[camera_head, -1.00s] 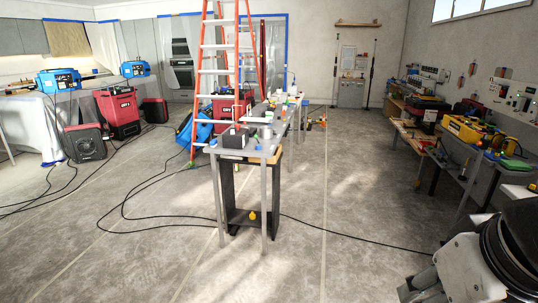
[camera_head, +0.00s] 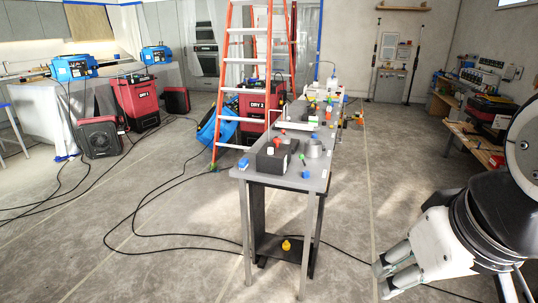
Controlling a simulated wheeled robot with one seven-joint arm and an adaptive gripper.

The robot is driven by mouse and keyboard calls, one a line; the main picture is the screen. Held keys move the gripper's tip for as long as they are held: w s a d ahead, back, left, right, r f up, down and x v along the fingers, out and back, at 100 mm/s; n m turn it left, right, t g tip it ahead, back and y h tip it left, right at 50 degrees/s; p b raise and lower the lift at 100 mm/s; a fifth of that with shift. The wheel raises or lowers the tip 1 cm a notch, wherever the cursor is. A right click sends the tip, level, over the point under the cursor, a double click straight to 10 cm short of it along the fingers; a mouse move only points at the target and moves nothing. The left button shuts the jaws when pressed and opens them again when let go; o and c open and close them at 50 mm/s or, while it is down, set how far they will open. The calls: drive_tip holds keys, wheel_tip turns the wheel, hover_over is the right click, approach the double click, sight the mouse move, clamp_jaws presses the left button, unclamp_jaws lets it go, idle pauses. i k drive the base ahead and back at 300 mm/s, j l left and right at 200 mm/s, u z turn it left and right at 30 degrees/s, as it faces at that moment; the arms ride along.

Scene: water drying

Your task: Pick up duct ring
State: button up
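A short grey metal cylinder that looks like the duct ring (camera_head: 315,149) stands on the narrow grey workbench (camera_head: 262,177), near its front end. It is small in view, and I cannot make out its opening clearly. My gripper (camera_head: 384,279) is at the lower right, in front of and to the right of the bench and lower than its top. It is well apart from the ring. Its two pale fingers lie close to each other, and their gap is unclear. I see nothing held between them.
A black box (camera_head: 276,157) stands left of the ring, with small coloured items around and behind. A yellow item (camera_head: 286,245) sits on the lower shelf. An orange ladder (camera_head: 226,90) stands behind left. Cables cross the floor at left; floor right of the bench is mostly open.

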sight(313, 147)
drive_tip(key=i+j+z, duration=0.4)
drive_tip(key=i, duration=0.45)
drive_tip(key=i+j+z, duration=0.45)
drive_tip(key=i+j, duration=0.3)
drive_tip(key=i+j+z, duration=0.4)
drive_tip(key=i+j, duration=0.25)
drive_tip(key=j, duration=0.3)
